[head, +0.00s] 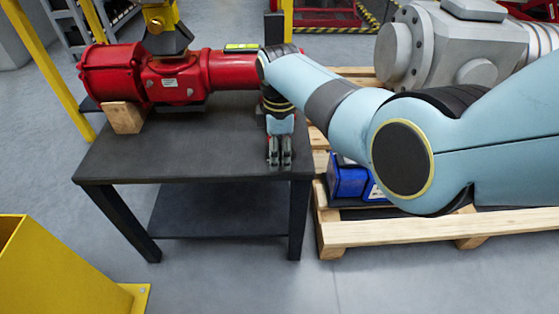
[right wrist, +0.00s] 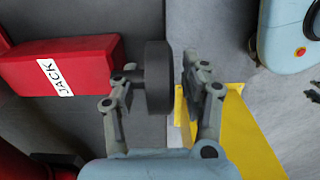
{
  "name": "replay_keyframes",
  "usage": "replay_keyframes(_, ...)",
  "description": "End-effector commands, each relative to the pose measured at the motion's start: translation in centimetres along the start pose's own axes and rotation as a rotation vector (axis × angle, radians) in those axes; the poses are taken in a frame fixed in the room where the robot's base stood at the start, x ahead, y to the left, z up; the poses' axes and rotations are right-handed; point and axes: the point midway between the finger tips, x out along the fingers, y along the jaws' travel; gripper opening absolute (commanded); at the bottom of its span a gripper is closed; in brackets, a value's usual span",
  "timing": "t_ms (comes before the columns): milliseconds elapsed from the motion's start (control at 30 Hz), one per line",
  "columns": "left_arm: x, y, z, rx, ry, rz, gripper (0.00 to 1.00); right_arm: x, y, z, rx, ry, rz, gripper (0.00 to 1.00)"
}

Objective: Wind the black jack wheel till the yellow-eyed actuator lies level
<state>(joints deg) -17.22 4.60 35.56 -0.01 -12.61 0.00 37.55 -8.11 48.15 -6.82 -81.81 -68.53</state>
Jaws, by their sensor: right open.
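The red actuator (head: 130,75) lies on the black table at the upper left in the head view. A yellow fitting (head: 160,14) stands on top of it, cut by the picture's upper edge. In the right wrist view the red jack (right wrist: 65,66) carries a white JACK label, and its black wheel (right wrist: 158,75) shows nearly edge-on. My right gripper (right wrist: 163,82) is open with one finger on each side of the wheel. A gap shows at the right finger; contact at the left one I cannot tell. In the head view the right gripper (head: 280,152) points down over the table's right side. My left gripper is out of view.
A wooden block (head: 124,117) sits under the actuator's left end. The black table (head: 185,150) has a clear front part. A wooden pallet (head: 420,232) with a grey valve body (head: 455,50) stands to the right. A yellow bin (head: 50,270) is at the lower left.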

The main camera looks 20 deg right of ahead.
Motion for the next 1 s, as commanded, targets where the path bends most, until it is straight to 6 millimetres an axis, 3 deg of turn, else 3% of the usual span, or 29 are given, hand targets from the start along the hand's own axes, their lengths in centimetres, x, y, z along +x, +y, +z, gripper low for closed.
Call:
replay_keyframes(100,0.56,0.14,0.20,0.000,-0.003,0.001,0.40,1.03,0.02,0.02,0.001,0.000,-0.001,0.46)
replay_keyframes(400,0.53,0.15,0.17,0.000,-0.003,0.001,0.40,1.09,0.06,0.01,0.001,0.000,0.002,0.46)
replay_keyframes(767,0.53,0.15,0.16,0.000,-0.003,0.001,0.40,1.11,0.04,0.02,0.001,0.000,0.001,0.00)
replay_keyframes(1000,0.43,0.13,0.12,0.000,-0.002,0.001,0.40,1.08,0.04,0.04,0.001,0.009,0.001,0.00)
